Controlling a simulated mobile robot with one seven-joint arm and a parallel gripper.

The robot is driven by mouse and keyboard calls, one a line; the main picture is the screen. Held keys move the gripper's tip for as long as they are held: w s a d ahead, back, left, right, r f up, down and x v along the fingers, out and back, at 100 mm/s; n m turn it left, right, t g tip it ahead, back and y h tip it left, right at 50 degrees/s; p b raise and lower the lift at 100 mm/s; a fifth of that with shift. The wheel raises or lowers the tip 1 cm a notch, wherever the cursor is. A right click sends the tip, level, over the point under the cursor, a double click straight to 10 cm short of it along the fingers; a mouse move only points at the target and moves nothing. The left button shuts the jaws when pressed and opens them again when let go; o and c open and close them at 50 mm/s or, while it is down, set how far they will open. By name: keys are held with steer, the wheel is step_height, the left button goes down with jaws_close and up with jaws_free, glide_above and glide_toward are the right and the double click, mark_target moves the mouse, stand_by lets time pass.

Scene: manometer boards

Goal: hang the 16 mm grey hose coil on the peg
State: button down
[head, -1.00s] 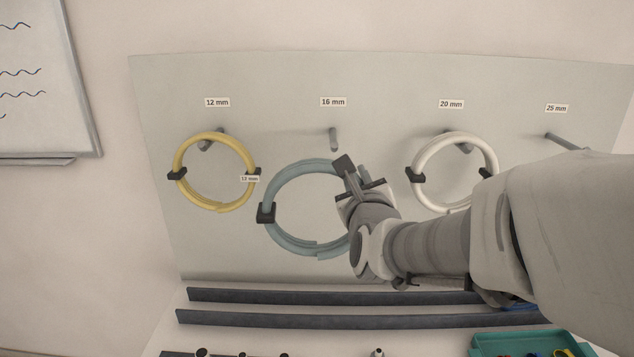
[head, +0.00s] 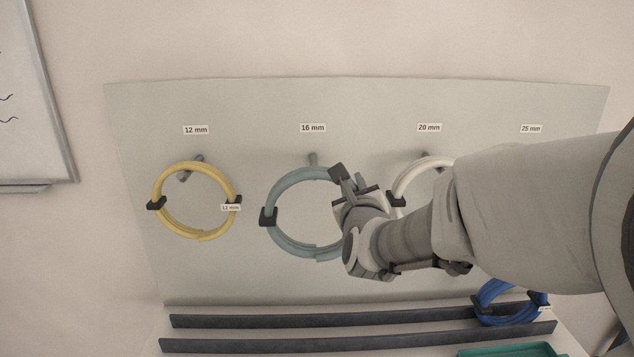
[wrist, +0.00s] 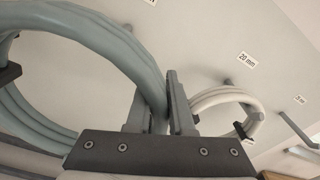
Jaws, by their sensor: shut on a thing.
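The grey hose coil (head: 284,242) is a blue-grey ring with a black clip on its left side. My gripper (head: 350,180) is shut on the right side of this coil and holds it upright in front of the board. In the wrist view the coil (wrist: 98,32) passes between the two fingers of my gripper (wrist: 162,95). The peg (head: 313,158) under the "16 mm" label (head: 313,128) shows just above the coil's top edge. I cannot tell the depth gap between coil and peg. The coil's right edge is partly hidden by my gripper.
A yellow coil (head: 160,222) hangs on the 12 mm peg at left. A white coil (head: 403,178) hangs on the 20 mm peg, partly behind my arm. A blue coil (head: 490,305) lies low at right by dark rails (head: 330,321). A teal tray (head: 510,351) is below.

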steer(key=w+f+p, duration=0.2)
steer(key=w, duration=0.8)
stand_by(0.8)
steer(key=shift+w, duration=0.1)
stand_by(0.5)
steer(key=c, duration=0.8)
jaws_free()
steer(key=shift+o, duration=0.4)
